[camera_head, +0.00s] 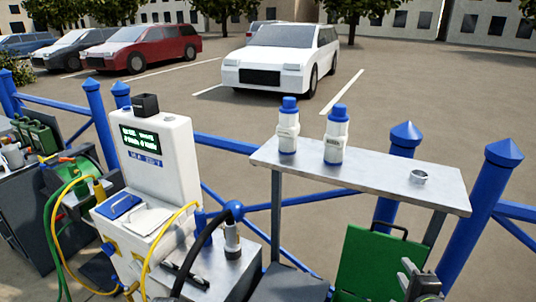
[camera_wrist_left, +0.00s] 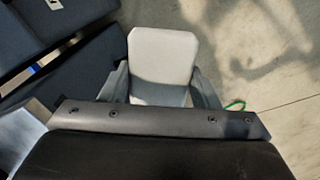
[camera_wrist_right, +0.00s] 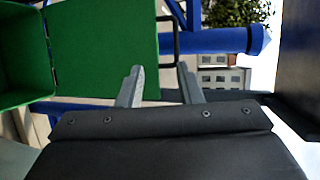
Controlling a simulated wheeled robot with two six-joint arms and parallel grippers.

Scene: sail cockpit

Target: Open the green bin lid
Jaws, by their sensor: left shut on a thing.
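The green bin lid (camera_head: 378,262) stands raised at the lower right of the head view, with a dark handle (camera_head: 389,229) on its top edge. In the right wrist view the lid (camera_wrist_right: 105,50) swings out from a hinge beside the open green bin (camera_wrist_right: 22,55), and the handle shows at its far edge (camera_wrist_right: 173,18). My right gripper (camera_wrist_right: 160,75) is open and empty, its fingers just short of the lid's handle edge; it also shows in the head view (camera_head: 418,280). My left gripper (camera_wrist_left: 163,90) is shut on a pale grey block (camera_wrist_left: 163,55).
A metal shelf (camera_head: 375,178) with two blue-capped bottles and a small ring stands behind the lid. Blue railing posts (camera_head: 478,215) rise close at the right. A white machine (camera_head: 160,160) with hoses stands to the left. Parked cars are far behind.

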